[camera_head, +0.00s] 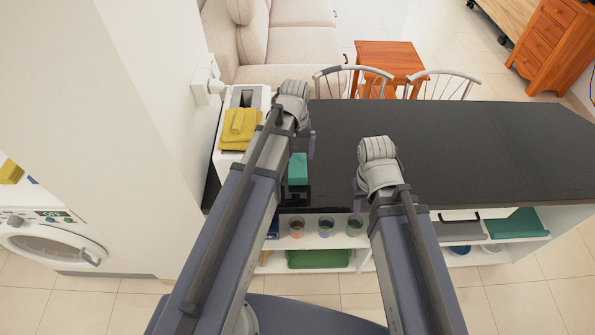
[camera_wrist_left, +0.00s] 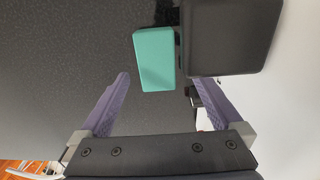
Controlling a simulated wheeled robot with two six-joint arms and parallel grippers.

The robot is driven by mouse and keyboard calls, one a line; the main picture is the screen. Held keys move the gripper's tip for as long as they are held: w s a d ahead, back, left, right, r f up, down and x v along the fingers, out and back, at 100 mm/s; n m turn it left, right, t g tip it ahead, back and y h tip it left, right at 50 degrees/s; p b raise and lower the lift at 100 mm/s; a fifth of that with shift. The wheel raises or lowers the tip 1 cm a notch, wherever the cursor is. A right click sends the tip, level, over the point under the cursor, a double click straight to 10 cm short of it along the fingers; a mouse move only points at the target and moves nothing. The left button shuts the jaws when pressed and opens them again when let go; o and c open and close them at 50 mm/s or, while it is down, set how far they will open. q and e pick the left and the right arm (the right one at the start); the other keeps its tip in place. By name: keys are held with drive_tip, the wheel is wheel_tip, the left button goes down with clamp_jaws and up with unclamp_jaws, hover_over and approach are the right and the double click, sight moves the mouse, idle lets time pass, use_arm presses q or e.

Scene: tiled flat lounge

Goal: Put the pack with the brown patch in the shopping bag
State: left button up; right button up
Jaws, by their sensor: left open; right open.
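A teal block-shaped pack (camera_head: 298,168) lies on the dark counter (camera_head: 460,150), near its left end. In the left wrist view the teal pack (camera_wrist_left: 153,58) shows a plain face, beside a larger black box-like thing (camera_wrist_left: 232,35). No brown patch shows on any pack, and I cannot make out a shopping bag. My left gripper (camera_head: 300,142) is over the counter just beyond the teal pack; its open, empty fingers (camera_wrist_left: 157,84) point towards the pack in the wrist view. My right gripper (camera_head: 358,200) is open and empty at the counter's near edge, right of the pack.
A yellow folded cloth (camera_head: 237,130) lies on a white surface left of the counter. Shelves below hold several glasses (camera_head: 326,226) and a green tray (camera_head: 318,259). Chairs (camera_head: 350,78) stand behind. The counter's middle and right are clear.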

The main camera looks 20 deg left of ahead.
sight(299, 164)
use_arm(q)
drive_tip(key=shift+w+d+f+b, duration=0.1)
drive_tip(key=shift+d+f+b, duration=0.05)
drive_tip(key=shift+f+b, duration=1.85)
drive_tip(key=shift+w+d+f+b, duration=0.1)
drive_tip(key=shift+f+b, duration=1.8)
drive_tip(key=shift+f, duration=0.05)
drive_tip(key=shift+r, duration=0.1)
clamp_jaws()
drive_tip(key=shift+d+r+p, duration=0.2)
drive_tip(key=shift+r+p, duration=0.3)
drive_tip(key=shift+p, duration=0.15)
wheel_tip(299, 164, up, 6)
drive_tip(key=p, duration=0.6)
drive_tip(key=shift+r, duration=0.15)
drive_tip(key=w+d, duration=0.2)
drive_tip(key=d, duration=0.7)
drive_tip(key=w+d, duration=0.3)
drive_tip(key=d, duration=0.7)
drive_tip(key=shift+w+f, duration=0.2)
drive_tip(key=shift+w, duration=0.05)
